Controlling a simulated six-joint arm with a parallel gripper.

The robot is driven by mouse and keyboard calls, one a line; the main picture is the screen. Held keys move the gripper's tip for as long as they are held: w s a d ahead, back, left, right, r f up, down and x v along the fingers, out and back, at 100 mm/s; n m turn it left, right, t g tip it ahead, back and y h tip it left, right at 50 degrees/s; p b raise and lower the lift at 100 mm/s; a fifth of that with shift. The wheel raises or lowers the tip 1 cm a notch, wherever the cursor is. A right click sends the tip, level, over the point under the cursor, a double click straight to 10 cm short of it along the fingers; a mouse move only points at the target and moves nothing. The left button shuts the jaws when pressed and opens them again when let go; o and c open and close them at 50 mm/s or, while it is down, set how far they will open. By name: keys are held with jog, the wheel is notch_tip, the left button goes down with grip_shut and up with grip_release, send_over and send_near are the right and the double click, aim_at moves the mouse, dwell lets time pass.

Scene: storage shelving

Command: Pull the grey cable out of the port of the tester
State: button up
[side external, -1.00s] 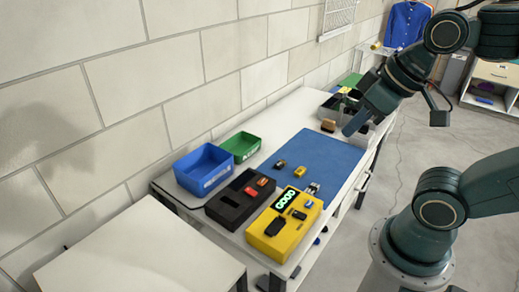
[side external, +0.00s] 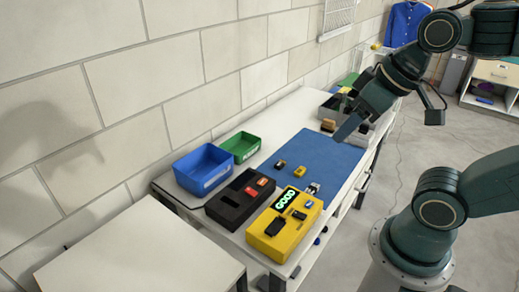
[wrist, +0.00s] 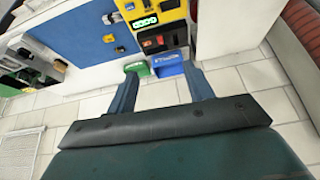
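The yellow tester (side external: 282,232) lies on the near part of the white bench, its lit display reading GOOD; it also shows at the top of the wrist view (wrist: 172,14). Black, blue and other small pieces sit on its top. A small pale and dark piece (side external: 314,187) is at its far edge; I cannot tell if it is a plug. I cannot make out a grey cable or the port. My gripper (side external: 347,131) is above the far part of the blue mat, well apart from the tester. In the wrist view its fingers (wrist: 161,70) are spread with nothing between them.
A black device (side external: 232,206) with red and orange pieces stands left of the tester. Blue (side external: 203,170) and green (side external: 242,146) bins stand by the wall. The blue mat (side external: 322,161) carries two small yellow-and-dark pieces and is otherwise mostly clear. Grey bins with parts stand at the far end.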

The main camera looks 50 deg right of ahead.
jog(key=m+g, duration=0.5)
jog(key=m, duration=1.3)
send_over(311, 189)
notch_tip(311, 189, down, 22)
jog(key=shift+f, duration=0.15)
jog(key=shift+f, duration=6.7)
